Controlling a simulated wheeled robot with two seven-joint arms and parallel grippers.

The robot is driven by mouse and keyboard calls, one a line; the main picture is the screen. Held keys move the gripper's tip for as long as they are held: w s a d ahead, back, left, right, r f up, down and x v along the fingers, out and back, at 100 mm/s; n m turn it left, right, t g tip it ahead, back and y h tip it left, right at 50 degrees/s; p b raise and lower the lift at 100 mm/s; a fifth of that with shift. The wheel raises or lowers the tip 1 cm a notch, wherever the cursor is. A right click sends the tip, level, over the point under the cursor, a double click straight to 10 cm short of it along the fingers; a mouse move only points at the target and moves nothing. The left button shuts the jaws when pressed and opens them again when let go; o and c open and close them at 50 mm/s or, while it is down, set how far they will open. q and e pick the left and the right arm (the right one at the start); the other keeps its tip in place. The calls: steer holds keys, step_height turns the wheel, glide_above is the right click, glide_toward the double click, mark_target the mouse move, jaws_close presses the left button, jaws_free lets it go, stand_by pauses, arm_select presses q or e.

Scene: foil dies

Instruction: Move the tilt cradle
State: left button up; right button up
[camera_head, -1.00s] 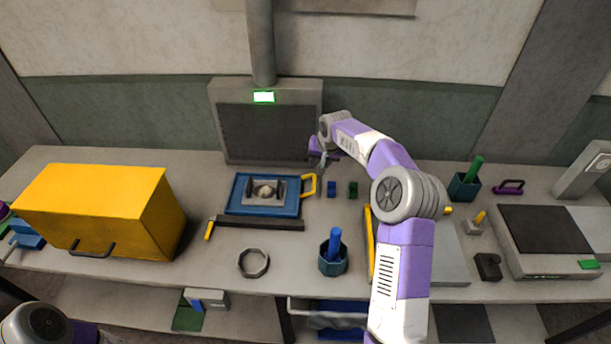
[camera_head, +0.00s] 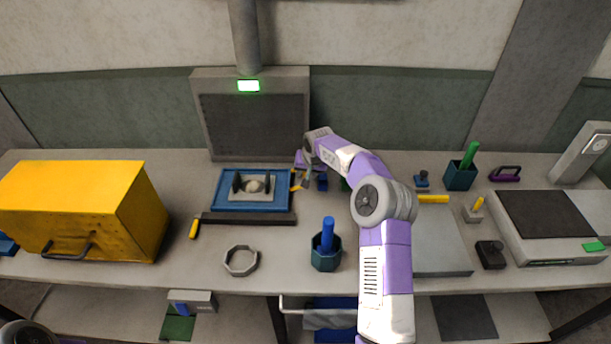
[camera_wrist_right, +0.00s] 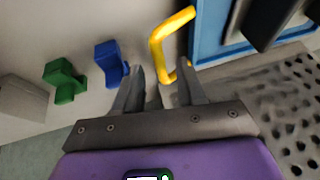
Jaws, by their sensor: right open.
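The tilt cradle appears to be the blue tray-like frame (camera_head: 224,204) with a grey insert and a pale rounded piece, lying on the bench left of centre. A yellow handle (camera_wrist_right: 157,45) sticks out from its side; in the head view the handle is partly covered by my right gripper (camera_head: 302,180). In the right wrist view my right gripper (camera_wrist_right: 161,88) is open, with the near end of the handle in front of its fingertips, close to the right finger. I cannot tell whether they touch. My left gripper is out of view.
A blue block (camera_wrist_right: 110,62) and a green block (camera_wrist_right: 64,80) sit beside the gripper. A dark bar (camera_head: 250,218) lies before the frame, and a grey panel (camera_head: 252,125) stands behind. A yellow box (camera_head: 80,205) is at left; a hexagonal cup (camera_head: 325,258) is in front.

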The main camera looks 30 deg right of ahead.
steer(key=shift+x, duration=0.75)
jaws_close()
